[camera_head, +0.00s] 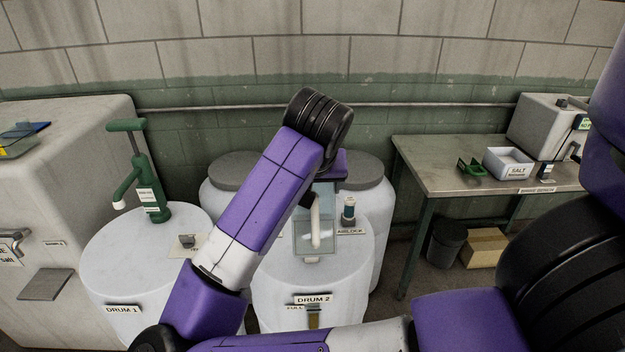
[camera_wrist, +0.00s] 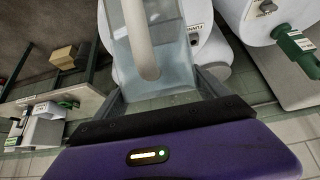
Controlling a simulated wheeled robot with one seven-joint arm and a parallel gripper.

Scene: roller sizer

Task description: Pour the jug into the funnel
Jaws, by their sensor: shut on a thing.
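The jug (camera_head: 327,240) is a clear, box-like vessel with a pale handle. It hangs in front of the white drum labelled DRUM 2 (camera_head: 280,276), over its top as seen in the head view. My gripper (camera_head: 318,190) is shut on the jug, with its dark fingers on either side of it in the wrist view (camera_wrist: 160,88). The jug looks roughly upright, and I cannot tell whether it holds liquid. I cannot make out a funnel in either view; my arm and the jug cover part of the DRUM 2 lid.
A small airlock bottle (camera_head: 349,209) stands on DRUM 2, right beside the jug. DRUM 1 (camera_head: 115,270) carries a green hand pump (camera_head: 150,190) at left. A metal table (camera_head: 440,155) at right holds a salt bin (camera_head: 508,162). A dark bucket (camera_head: 446,243) stands below.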

